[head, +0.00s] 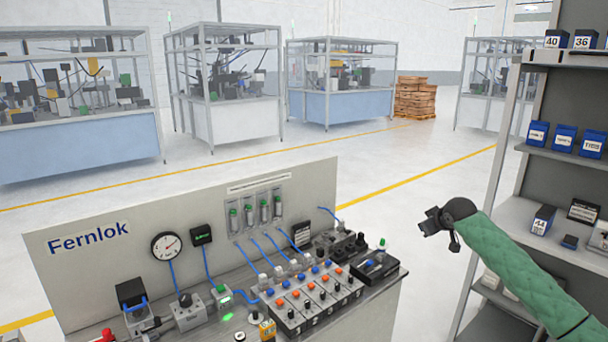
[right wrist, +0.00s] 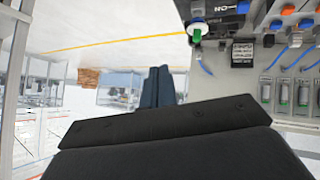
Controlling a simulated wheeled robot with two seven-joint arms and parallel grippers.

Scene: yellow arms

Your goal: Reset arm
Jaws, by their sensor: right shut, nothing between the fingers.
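My right arm, in a green sleeve, comes in from the lower right of the head view. Its black right gripper (head: 430,224) hangs in the air between the Fernlok bench and the shelf rack. In the right wrist view the two dark fingers (right wrist: 158,88) are together with nothing between them. The gripper touches nothing that I can see. My left arm and gripper are not in view.
The Fernlok bench (head: 180,230) carries a gauge (head: 166,246), valves, blue tubes and rows of orange and blue buttons. A shelf rack (head: 560,67) with blue boxes (head: 564,138) stands at right. Caged cells (head: 222,85) and stacked pallets (head: 415,98) are behind. Open floor lies between.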

